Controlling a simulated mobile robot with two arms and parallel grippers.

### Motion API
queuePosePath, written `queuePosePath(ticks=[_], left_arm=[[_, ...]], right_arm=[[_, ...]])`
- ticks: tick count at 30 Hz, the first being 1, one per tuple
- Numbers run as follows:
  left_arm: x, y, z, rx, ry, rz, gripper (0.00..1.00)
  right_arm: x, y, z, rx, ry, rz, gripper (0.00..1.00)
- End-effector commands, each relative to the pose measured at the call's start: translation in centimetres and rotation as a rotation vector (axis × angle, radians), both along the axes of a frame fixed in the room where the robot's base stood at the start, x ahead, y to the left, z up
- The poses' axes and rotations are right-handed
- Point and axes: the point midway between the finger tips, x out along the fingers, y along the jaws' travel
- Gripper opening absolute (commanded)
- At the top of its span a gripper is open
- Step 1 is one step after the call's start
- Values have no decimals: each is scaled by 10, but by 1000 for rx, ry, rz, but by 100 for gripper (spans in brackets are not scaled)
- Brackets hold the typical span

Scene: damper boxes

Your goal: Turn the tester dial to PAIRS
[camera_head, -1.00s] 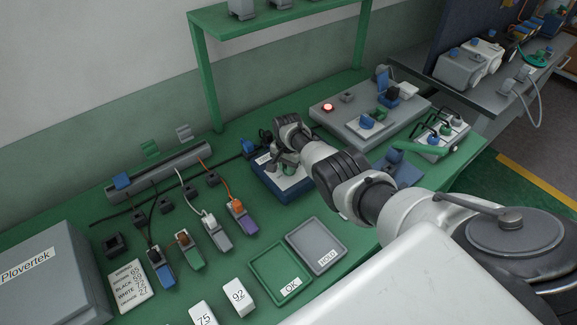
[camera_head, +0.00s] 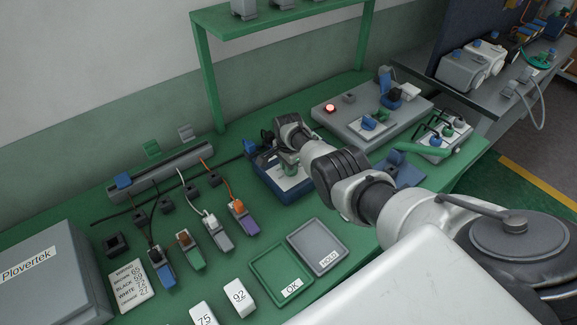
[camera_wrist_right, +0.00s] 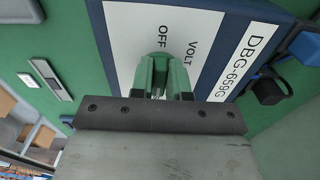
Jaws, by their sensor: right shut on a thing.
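The tester is a blue box (camera_head: 271,187) with a white face, standing on the green bench in the head view. In the right wrist view its white face (camera_wrist_right: 122,42) shows the words VOLT and OFF and a DBG-659G label (camera_wrist_right: 238,58). No PAIRS mark is readable. My right gripper (camera_head: 289,169) is down at the tester's face. In the wrist view its green fingers (camera_wrist_right: 163,76) are closed together at the dial, beside the OFF mark. The fingers hide most of the dial, so its pointer cannot be read. My left gripper is out of view.
A green OK tray (camera_head: 265,288) and a grey HOLD tray (camera_head: 341,262) lie in front of the tester. A grey panel with a lit red lamp (camera_head: 330,108) stands behind right. Several plugs with cables lie to the left. A green shelf (camera_head: 270,24) overhangs the back.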

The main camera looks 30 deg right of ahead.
Motion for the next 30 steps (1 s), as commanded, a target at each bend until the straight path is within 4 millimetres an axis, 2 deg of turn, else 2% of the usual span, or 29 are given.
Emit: queuePosePath(ticks=[5,6,10,20,23,26,30], left_arm=[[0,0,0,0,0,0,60],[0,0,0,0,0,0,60],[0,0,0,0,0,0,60],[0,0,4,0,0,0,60],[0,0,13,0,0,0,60],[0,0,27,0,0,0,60],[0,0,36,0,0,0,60]], right_arm=[[1,-1,2,-2,-4,-3,0],[1,-1,2,-2,-4,-3,20],[1,-1,1,-1,-3,-2,40],[0,0,5,0,-1,-1,42],[1,0,18,-1,-4,-1,42],[1,0,38,-1,-4,-1,42],[1,-1,63,-2,-5,-1,42]])
